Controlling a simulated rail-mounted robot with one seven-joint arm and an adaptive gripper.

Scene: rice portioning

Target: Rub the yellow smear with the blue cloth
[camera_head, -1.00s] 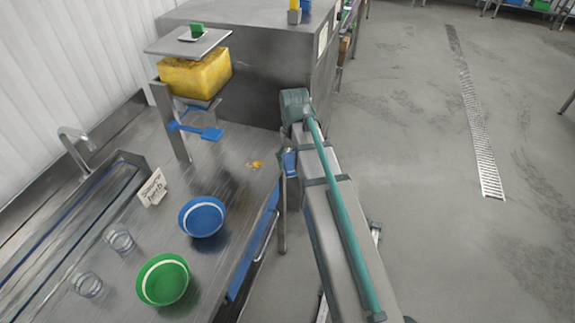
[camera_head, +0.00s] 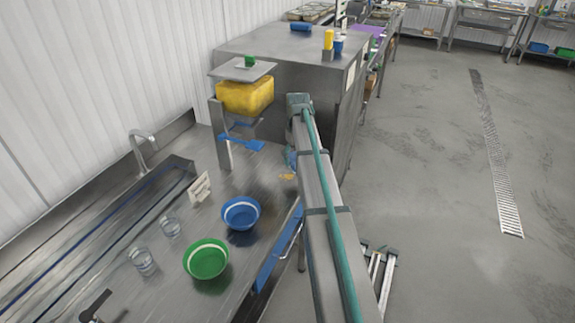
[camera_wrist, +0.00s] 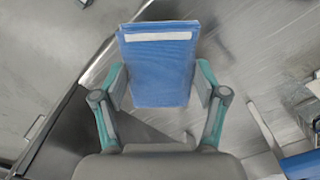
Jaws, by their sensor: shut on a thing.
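The yellow smear (camera_head: 287,177) is a small patch on the steel counter (camera_head: 262,180), near its right edge. My gripper (camera_wrist: 160,88) is shut on the blue cloth (camera_wrist: 158,62), which hangs between its two fingers and has a white stripe near its top edge. In the head view the cloth (camera_head: 290,157) shows small beside my arm, close to the smear. I cannot tell whether it touches the counter. The smear cannot be made out in the wrist view; the cloth may hide it.
A blue bowl (camera_head: 241,213) and a green bowl (camera_head: 206,259) stand on the counter nearer the camera. Two clear glasses (camera_head: 143,262) stand left of them, beside a small sign (camera_head: 200,188). A yellow container (camera_head: 245,95) sits on a stand behind. A steel cabinet (camera_head: 285,45) rises beyond.

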